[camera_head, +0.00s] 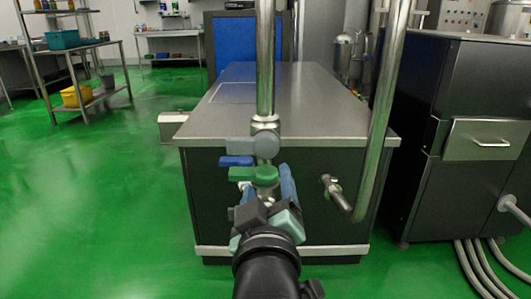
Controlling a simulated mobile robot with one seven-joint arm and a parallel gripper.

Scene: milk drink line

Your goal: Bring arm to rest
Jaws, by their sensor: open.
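My arm rises from the bottom edge, and my gripper (267,187) is at the lower centre, pointing away from me at the front of a dark cabinet (325,225). Its fingers are apart, with one blue finger clear on the right and the left one partly hidden. A vertical steel pipe (265,75) stands just beyond it, with a green valve handle (252,174), a blue handle (237,161) and a grey part (252,145) close to the fingers. I cannot tell whether the gripper touches them. Nothing shows as held.
A bent steel pipe (385,110) runs down on the right to a side fitting (333,188). The cabinet has a steel top (310,100). A dark machine (470,110) with hoses (480,265) stands at right. Green floor (90,210) is open at left, before a steel shelf (105,95).

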